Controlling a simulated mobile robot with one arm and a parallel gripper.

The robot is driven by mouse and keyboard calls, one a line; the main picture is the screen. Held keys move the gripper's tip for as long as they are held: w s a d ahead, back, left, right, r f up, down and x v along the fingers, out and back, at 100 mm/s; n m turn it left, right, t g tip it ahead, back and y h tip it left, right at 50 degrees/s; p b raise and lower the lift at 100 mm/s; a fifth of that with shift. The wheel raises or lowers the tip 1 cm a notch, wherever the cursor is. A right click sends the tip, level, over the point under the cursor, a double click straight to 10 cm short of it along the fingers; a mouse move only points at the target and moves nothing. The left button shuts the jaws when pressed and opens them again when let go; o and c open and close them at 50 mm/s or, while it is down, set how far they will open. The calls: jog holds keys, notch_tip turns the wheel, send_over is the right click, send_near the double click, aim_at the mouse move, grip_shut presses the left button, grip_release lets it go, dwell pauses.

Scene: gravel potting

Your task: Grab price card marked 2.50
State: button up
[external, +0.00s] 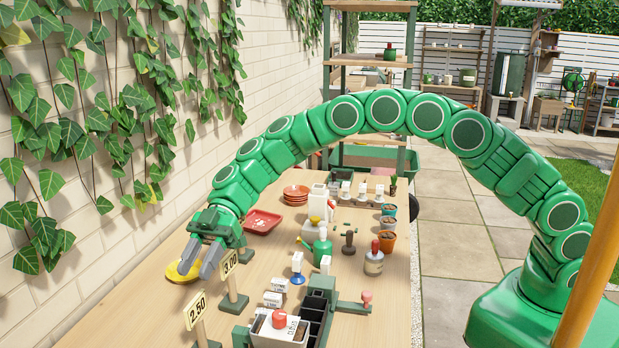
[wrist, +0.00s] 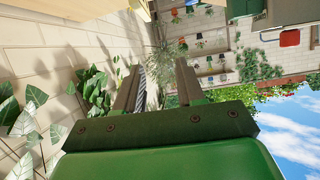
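The price card marked 2.50 (external: 196,310) stands on a thin post at the lower left of the external view, near the front of the table. The bottom of its stand is cut off by the frame edge. A second card marked 3.00 (external: 229,263) stands behind it and to the right, on a green base. My gripper (external: 201,268) is above the table, beyond the 2.50 card in the picture and just left of the 3.00 card. Its two grey fingers are apart with nothing between them. In the wrist view the gripper (wrist: 158,85) is also open and empty; neither card can be made out there.
A yellow dish (external: 181,272) lies below my gripper. A red tray (external: 262,222) and stacked orange saucers (external: 296,195) are farther back. A green watering can (external: 321,249), bottles, pots and a dark green bin crowd the right. A brick wall with ivy borders the left.

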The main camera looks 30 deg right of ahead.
aim_at(198, 295)
jog(key=shift+s+a+f, duration=0.2)
jog(key=shift+a+f, duration=0.1)
jog(key=shift+a, duration=0.35)
jog(key=shift+f, duration=2.3)
notch_tip(198, 295, down, 2)
jog(key=shift+f, duration=0.1)
jog(key=shift+x, duration=1.1)
jog(key=shift+s+a+f, duration=0.25)
jog(key=shift+a, duration=0.05)
grip_shut()
